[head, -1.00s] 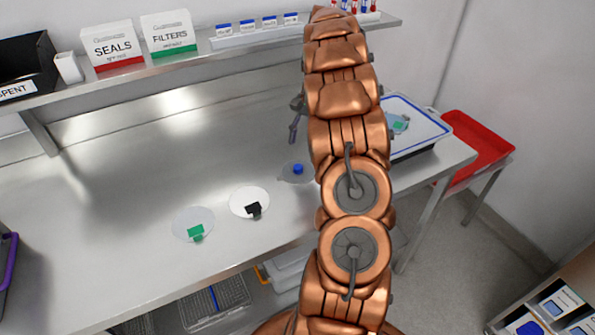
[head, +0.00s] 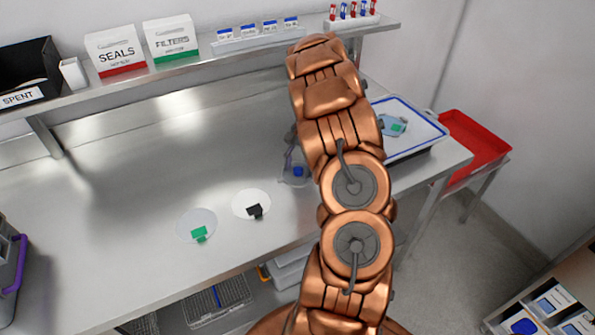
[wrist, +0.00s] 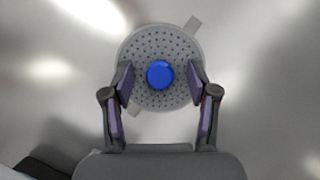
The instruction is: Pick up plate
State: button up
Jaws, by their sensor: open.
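A round grey perforated plate (wrist: 160,46) with a blue knob (wrist: 160,74) in its centre lies on the steel bench in the wrist view. Small tabs stick out at its upper right and lower left. In the head view the blue knob (head: 298,171) shows just left of my arm, and the plate around it is partly hidden. My gripper (wrist: 160,84) is open over the plate, with one finger on each side of the knob. The fingers overlap the plate's left and right edges in the picture. I cannot tell whether they touch it.
A white disc with a black tab (head: 250,200) and a pale disc with a green tab (head: 195,221) lie to the left. A blue-rimmed tray (head: 427,137) is at the right, beside a red tray (head: 478,137). A shelf with boxes runs along the back.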

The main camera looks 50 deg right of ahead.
grip_shut()
dwell(0.5)
